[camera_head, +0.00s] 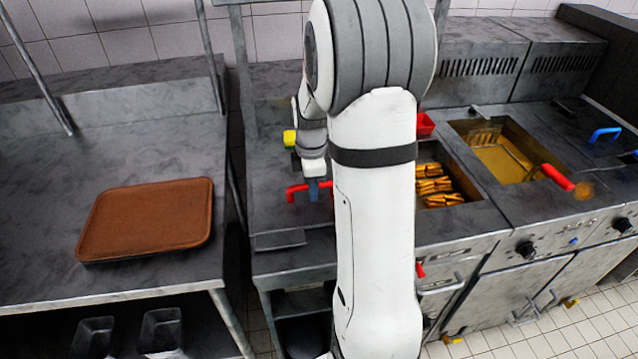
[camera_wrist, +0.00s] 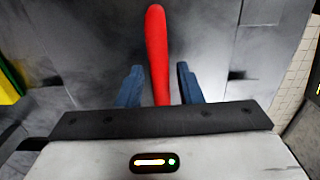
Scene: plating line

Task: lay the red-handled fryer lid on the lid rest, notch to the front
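A red bar handle (camera_head: 296,190) shows on the dark grey counter section left of the fryers, partly behind my arm. In the wrist view the red handle (camera_wrist: 156,45) runs up between the two blue fingers of my gripper (camera_wrist: 160,88). Gaps show on both sides of it, so the fingers are open around it and not clamped. My gripper (camera_head: 314,188) is also low over the handle in the head view. Grey metal (camera_wrist: 205,50) lies beneath the handle. I cannot tell the lid plate from the lid rest there, and no notch is visible.
A brown tray (camera_head: 150,218) lies on the left table. To the right are a fryer well with fries (camera_head: 435,188), another with a basket (camera_head: 490,140) whose red handle (camera_head: 557,177) sticks out, and a blue handle (camera_head: 605,134). My arm hides the middle.

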